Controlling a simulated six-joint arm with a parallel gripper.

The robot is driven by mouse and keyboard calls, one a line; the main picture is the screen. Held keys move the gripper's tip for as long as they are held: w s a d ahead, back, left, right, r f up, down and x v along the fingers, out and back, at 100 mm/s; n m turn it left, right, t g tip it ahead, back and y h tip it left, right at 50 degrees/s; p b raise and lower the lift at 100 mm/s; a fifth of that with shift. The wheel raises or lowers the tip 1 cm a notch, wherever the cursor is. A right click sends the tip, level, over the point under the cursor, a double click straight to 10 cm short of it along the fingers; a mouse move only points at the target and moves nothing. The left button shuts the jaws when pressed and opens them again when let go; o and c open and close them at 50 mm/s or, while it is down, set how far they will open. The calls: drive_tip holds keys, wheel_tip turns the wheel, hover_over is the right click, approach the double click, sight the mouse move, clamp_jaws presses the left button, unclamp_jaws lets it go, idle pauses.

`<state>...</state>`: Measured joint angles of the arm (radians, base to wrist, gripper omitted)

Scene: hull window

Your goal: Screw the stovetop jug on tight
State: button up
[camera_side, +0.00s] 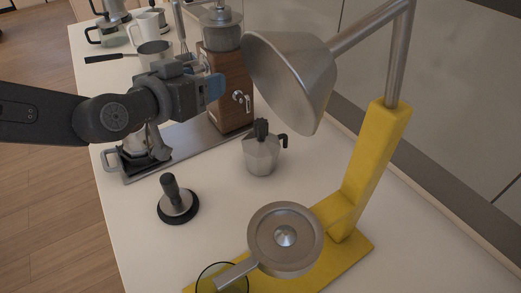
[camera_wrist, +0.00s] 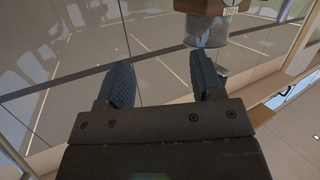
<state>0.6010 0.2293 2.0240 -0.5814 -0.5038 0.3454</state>
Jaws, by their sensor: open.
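A silver faceted stovetop pot (camera_side: 262,155) stands upright on the white counter in the side view. It has a black knob on top and a black handle on its right. I cannot make out the joint between its jug and base. My gripper (camera_side: 213,88) is up and to the left of the pot, in front of the wooden grinder, apart from the pot. In the wrist view my gripper (camera_wrist: 163,82) shows two blue pads spread wide with nothing between them. The pot is not seen in the wrist view.
A wooden grinder (camera_side: 229,85) stands behind my gripper on a metal tray (camera_side: 190,142).

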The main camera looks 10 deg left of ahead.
sight(258, 133)
drive_tip(key=d+f+t, duration=0.1)
drive_tip(key=d+f, duration=0.1)
drive_tip(key=f, duration=0.2)
drive_tip(key=d+f+t+y, duration=0.1)
drive_tip(key=d+f, duration=0.2)
drive_tip(key=f, duration=0.1)
drive_tip(key=d+f+t+y, duration=0.1)
drive_tip(key=d+f, duration=0.2)
drive_tip(key=f, duration=0.1)
drive_tip(key=shift+w+d+f+n, duration=0.2)
drive_tip(key=shift+n, duration=0.1)
drive_tip(key=w, duration=0.2)
drive_tip(key=w+f, duration=0.1)
drive_tip(key=shift+w+d, duration=0.3)
drive_tip(key=shift+w, duration=0.05)
drive_tip(key=shift+w+d, duration=0.1)
drive_tip(key=shift+w, duration=0.5)
drive_tip(key=shift+c, duration=0.2)
clamp_jaws()
